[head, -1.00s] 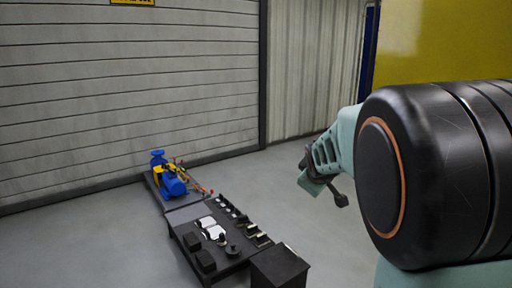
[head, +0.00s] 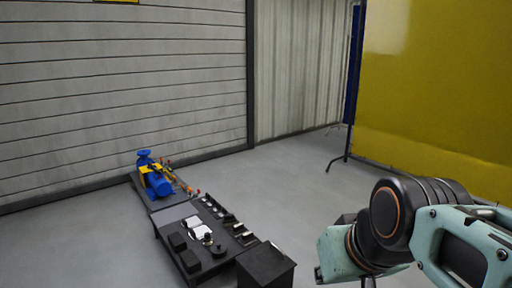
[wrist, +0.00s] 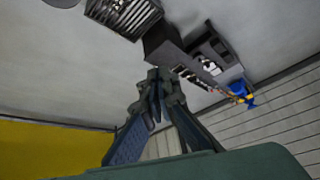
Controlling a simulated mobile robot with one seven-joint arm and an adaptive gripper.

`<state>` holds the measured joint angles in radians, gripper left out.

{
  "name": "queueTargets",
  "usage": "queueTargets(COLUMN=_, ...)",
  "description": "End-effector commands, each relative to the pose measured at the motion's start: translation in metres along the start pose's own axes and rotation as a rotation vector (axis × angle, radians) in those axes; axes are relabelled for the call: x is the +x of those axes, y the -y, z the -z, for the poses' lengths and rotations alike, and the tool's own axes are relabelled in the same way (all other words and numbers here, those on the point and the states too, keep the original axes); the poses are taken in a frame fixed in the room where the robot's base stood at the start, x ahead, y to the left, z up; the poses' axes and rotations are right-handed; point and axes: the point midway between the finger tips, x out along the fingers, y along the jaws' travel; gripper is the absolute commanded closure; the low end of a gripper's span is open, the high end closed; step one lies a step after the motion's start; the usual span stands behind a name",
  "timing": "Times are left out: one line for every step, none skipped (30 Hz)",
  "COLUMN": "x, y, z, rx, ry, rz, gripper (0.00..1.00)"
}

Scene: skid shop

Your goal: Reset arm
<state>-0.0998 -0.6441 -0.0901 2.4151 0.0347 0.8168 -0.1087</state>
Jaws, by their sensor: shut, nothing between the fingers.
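My gripper (wrist: 155,92) shows in the wrist view with its dark fingers together and nothing between them. It hangs in free air, apart from the bench and the floor. In the head view my arm is at the lower right, and the fingers are mostly cut off by the bottom edge.
A low dark bench (head: 207,270) with small black and white parts stands at lower centre-left in the head view. A blue pump (head: 157,183) is at its far end, and a dark box (head: 265,268) at its near end. A yellow panel (head: 435,90) stands at right. Floor between is clear.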

Motion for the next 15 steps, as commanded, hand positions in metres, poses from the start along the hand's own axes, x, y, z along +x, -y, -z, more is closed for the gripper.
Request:
queueTargets(x=0.001, y=-0.004, z=-0.022, rx=0.030, ry=0.019, rz=-0.031, gripper=1.00)
queueTargets(x=0.001, y=-0.006, z=-0.034, rx=0.050, ry=0.033, rz=-0.049, gripper=1.00)
queueTargets(x=0.001, y=-0.009, z=-0.050, rx=0.074, ry=0.052, rz=-0.075, gripper=1.00)
queueTargets(x=0.001, y=-0.011, z=-0.062, rx=0.091, ry=0.065, rz=-0.097, gripper=1.00)
queueTargets(x=-0.013, y=-0.009, z=-0.050, rx=0.090, ry=0.064, rz=-0.092, gripper=1.00)
queueTargets(x=-0.023, y=-0.009, z=-0.042, rx=0.087, ry=0.065, rz=-0.088, gripper=1.00)
queueTargets(x=-0.029, y=-0.008, z=-0.039, rx=0.086, ry=0.065, rz=-0.087, gripper=1.00)
queueTargets(x=-0.034, y=-0.008, z=-0.035, rx=0.086, ry=0.066, rz=-0.086, gripper=1.00)
queueTargets(x=-0.041, y=-0.007, z=-0.031, rx=0.085, ry=0.066, rz=-0.086, gripper=1.00)
queueTargets(x=-0.047, y=-0.007, z=-0.027, rx=0.085, ry=0.066, rz=-0.086, gripper=1.00)
queueTargets(x=-0.052, y=-0.007, z=-0.023, rx=0.085, ry=0.065, rz=-0.085, gripper=1.00)
queueTargets(x=-0.061, y=-0.007, z=-0.018, rx=0.084, ry=0.065, rz=-0.085, gripper=1.00)
queueTargets(x=-0.067, y=-0.006, z=-0.014, rx=0.084, ry=0.065, rz=-0.085, gripper=1.00)
queueTargets(x=-0.074, y=-0.006, z=-0.010, rx=0.084, ry=0.065, rz=-0.085, gripper=1.00)
queueTargets(x=-0.083, y=-0.006, z=-0.004, rx=0.084, ry=0.065, rz=-0.084, gripper=1.00)
